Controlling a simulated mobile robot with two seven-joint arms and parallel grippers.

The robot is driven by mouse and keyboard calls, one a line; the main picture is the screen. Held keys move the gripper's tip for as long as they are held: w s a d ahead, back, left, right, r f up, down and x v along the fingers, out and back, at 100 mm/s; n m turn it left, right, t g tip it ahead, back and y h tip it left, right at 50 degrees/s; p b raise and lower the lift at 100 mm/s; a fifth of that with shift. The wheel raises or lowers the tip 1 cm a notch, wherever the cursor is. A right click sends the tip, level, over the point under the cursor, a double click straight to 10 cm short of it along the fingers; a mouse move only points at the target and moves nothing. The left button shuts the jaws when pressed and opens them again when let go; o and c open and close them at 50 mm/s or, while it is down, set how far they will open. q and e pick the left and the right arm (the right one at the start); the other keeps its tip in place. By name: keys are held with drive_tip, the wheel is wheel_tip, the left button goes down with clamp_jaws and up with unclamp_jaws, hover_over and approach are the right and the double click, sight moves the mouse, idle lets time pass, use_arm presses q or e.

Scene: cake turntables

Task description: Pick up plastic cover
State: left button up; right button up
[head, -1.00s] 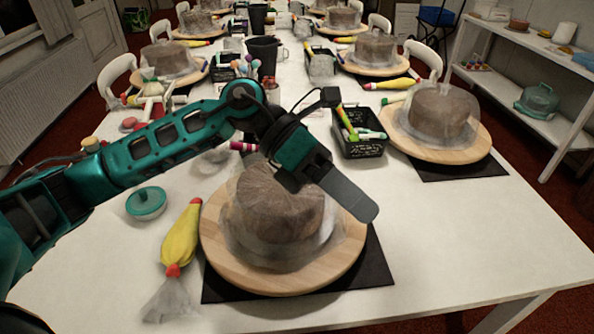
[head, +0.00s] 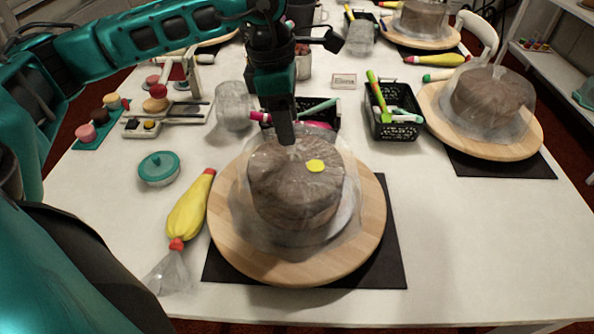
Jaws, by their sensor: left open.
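A clear plastic cover (head: 251,212) drapes over the brown cake (head: 297,197) on the near round wooden turntable (head: 240,258). My left gripper (head: 286,135) points down at the far edge of the cake's top, close over the cover. It is open, seen edge-on, so its two fingers overlap; whether it touches the plastic I cannot tell. My right gripper is not in view.
A yellow piping bag (head: 188,211) and a teal-lidded bowl (head: 158,168) lie left of the turntable. A black basket (head: 393,122) with tools stands behind right. Another covered cake (head: 492,100) is at right. The front right table is clear.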

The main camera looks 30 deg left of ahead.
sight(297, 174)
use_arm(q)
drive_tip(key=f, duration=0.3)
drive_tip(key=d+f, duration=0.1)
drive_tip(key=f, duration=0.1)
drive_tip(key=shift+w+d+f, duration=0.1)
drive_tip(key=shift+w+f, duration=0.15)
drive_tip(key=shift+w, duration=0.05)
drive_tip(key=shift+c, duration=0.2)
clamp_jaws()
